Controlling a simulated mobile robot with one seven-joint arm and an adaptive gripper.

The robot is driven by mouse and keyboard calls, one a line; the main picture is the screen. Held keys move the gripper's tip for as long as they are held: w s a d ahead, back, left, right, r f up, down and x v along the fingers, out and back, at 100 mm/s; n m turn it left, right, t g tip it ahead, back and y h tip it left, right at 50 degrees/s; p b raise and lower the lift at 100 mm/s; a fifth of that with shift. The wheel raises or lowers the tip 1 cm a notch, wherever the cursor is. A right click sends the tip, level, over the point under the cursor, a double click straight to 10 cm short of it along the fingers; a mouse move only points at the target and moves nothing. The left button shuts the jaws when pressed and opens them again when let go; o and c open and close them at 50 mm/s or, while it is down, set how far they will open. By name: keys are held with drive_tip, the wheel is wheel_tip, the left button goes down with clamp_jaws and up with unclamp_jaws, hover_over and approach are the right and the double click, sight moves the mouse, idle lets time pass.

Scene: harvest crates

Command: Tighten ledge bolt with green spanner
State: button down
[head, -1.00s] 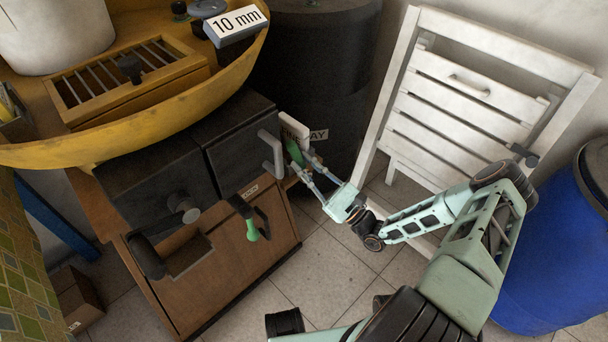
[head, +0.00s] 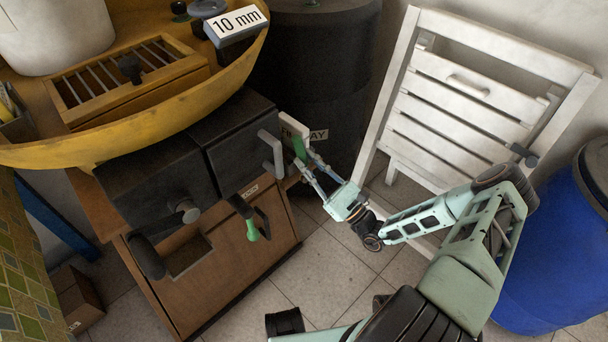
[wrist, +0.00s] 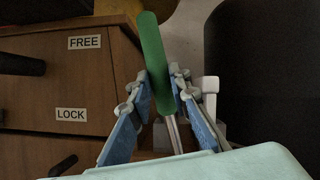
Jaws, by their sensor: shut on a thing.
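My gripper (head: 304,162) is shut on the green spanner (head: 299,146), at the right side of the dark drawer unit. In the wrist view, its green handle (wrist: 152,62) stands up, leaning slightly left, between the fingertips (wrist: 163,80). Pale metal rods show below the handle between the blue finger pads. I cannot tell whether these belong to the spanner, and I cannot make out its jaw end. I cannot pick out the ledge bolt in either view.
A black lever with a green end (head: 252,230) hangs on the wooden cabinet (head: 215,285). FREE (wrist: 85,42) and LOCK (wrist: 71,114) labels mark the cabinet. A dark barrel (head: 325,75) stands behind my gripper, a white folding chair (head: 470,95) to the right. A 10 mm sign (head: 237,21) sits above.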

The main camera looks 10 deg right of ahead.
drive_tip(key=shift+w+d+r+m+t+h, duration=0.1)
drive_tip(key=shift+w+d+m+t+h, duration=0.4)
drive_tip(key=shift+m, duration=0.5)
drive_tip(key=shift+w+d+m+t+h, duration=0.3)
drive_tip(key=shift+d+m+h, duration=0.25)
drive_tip(key=shift+m, duration=0.45)
drive_tip(key=shift+w+d+r+m+t+h, duration=0.1)
drive_tip(key=shift+w+d+m+t+h, duration=0.35)
drive_tip(key=shift+m, duration=0.55)
drive_tip(key=shift+s+a+f+n+g+y+p, duration=0.1)
drive_tip(key=shift+s+a+n+g+y, duration=0.2)
drive_tip(key=shift+n, duration=0.25)
drive_tip(key=shift+s+a+r+n+g+y+p, duration=0.15)
drive_tip(key=shift+s+a+n+y, duration=0.15)
drive_tip(key=shift+n, duration=0.3)
drive_tip(key=shift+s+a+f+n+g+y+p, duration=0.15)
drive_tip(key=shift+a+n+g+y, duration=0.1)
drive_tip(key=shift+n+y, duration=0.25)
drive_tip(key=c, duration=2.5)
unclamp_jaws()
clamp_jaws()
unclamp_jaws()
clamp_jaws()
